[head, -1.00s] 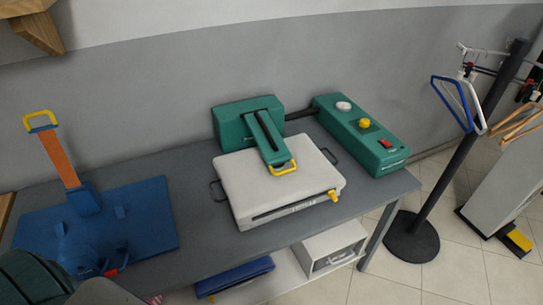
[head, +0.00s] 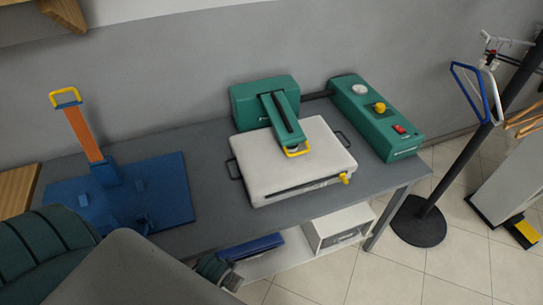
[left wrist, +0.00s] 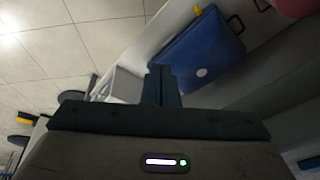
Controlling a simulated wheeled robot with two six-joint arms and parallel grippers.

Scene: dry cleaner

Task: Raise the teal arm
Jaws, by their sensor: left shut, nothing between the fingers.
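The teal arm (head: 284,116) belongs to a press on the grey table. It is lowered, running from the teal block (head: 263,100) forward over the white padded press bed (head: 290,160). Its yellow loop handle (head: 297,151) lies over the bed's top. My left gripper (left wrist: 162,85) is shut and empty in the left wrist view. In the head view it is low at the table's front edge, in front of the lower shelf and well away from the handle, partly hidden by my arm. My right gripper is not in view.
A teal control box (head: 375,116) stands right of the press. A blue stand with an orange upright (head: 84,133) is on the left. The lower shelf holds a blue case (left wrist: 199,57) and a white box (head: 338,226). A dark pole (head: 460,160) stands at right.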

